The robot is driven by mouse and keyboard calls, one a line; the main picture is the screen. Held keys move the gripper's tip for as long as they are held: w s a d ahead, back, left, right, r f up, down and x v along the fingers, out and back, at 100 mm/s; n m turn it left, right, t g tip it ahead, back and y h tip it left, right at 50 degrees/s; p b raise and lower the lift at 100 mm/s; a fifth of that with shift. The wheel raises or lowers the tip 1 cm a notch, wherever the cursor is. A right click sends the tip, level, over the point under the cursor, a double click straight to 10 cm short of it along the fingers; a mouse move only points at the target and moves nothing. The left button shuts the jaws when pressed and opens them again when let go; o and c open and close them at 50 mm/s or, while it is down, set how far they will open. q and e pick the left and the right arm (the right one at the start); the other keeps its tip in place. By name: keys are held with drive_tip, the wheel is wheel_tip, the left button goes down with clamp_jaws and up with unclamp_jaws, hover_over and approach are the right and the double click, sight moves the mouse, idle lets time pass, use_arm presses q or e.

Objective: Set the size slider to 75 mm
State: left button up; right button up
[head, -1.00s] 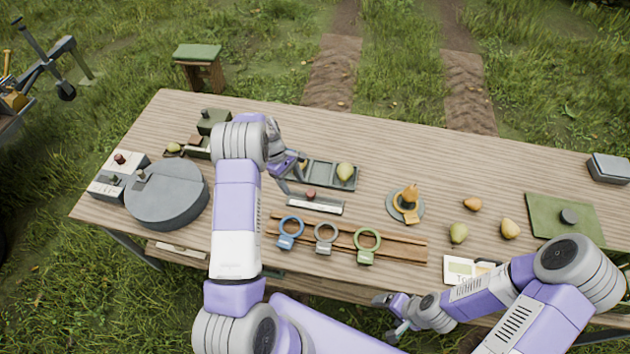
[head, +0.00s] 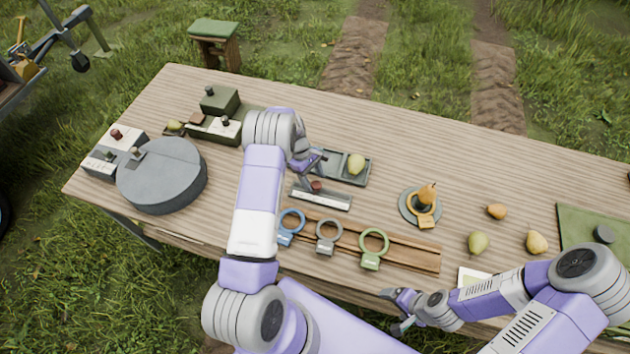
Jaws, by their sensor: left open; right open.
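The size slider (head: 322,199) is a pale grey bar with a dark front on the table, just behind the wooden rack. Its dark red knob (head: 316,186) stands toward the left part of the bar. My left gripper (head: 313,175) is open, with its fingertips right at the knob; I cannot tell whether they touch it or straddle it. The scale marks are too small to read. My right gripper (head: 393,312) is open and empty near the table's front edge, away from the slider.
A wooden rack (head: 400,250) with blue, grey and green rings lies in front of the slider. A grey tray (head: 335,167) with a pear is behind it. A pear stands in an orange ring on a round plate (head: 408,208). Loose pears lie to the right.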

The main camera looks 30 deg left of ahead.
use_arm(q)
drive_tip(key=shift+x, duration=0.85)
